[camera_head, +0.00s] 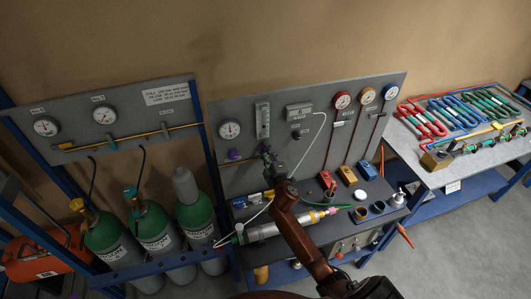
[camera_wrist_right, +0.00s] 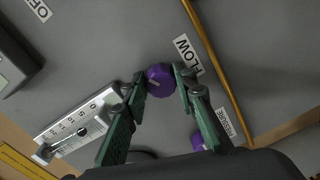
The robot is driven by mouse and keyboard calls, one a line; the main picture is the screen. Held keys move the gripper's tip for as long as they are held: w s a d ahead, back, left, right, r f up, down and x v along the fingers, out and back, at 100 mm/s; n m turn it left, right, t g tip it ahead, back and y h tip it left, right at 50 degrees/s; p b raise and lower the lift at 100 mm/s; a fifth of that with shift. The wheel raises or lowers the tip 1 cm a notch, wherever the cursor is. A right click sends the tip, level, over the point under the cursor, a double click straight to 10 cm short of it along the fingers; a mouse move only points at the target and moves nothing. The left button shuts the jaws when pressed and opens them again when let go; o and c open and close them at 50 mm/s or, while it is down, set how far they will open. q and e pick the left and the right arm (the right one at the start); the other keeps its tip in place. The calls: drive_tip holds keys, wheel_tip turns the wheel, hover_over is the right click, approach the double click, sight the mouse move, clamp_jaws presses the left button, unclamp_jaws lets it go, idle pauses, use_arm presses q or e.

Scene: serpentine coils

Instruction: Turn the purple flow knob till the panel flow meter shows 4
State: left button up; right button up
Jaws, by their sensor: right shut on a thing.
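The purple flow knob (camera_wrist_right: 160,79) is on the grey panel beside the FLOW label in the right wrist view. My right gripper (camera_wrist_right: 161,84) is shut on it, one green finger on each side. A pale pointer line shows on the knob's face. The panel flow meter (camera_wrist_right: 77,124) has a white scale and a dark round float; I cannot read its value surely. In the head view the flow meter (camera_head: 263,119) stands above my right gripper (camera_head: 266,155), which hides the flow knob there. My left gripper is not in view.
A second purple knob (camera_wrist_right: 199,142) sits by the PRESSURE label close to my right finger; it also shows in the head view (camera_head: 233,154). A brass pipe (camera_wrist_right: 215,65) runs past the FLOW label. Gauges (camera_head: 342,100) and a grey box (camera_head: 299,112) are further right on the panel.

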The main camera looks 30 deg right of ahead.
drive_tip(key=n, duration=0.5)
drive_tip(key=shift+n, duration=0.3)
idle(0.5)
drive_tip(key=o, duration=1.2)
drive_tip(key=shift+c, duration=0.2)
drive_tip(key=shift+r, duration=0.1)
drive_tip(key=shift+s+a, duration=0.1)
drive_tip(key=v, duration=1.1)
drive_tip(key=shift+s+a, duration=0.2)
drive_tip(key=shift+s, duration=0.15)
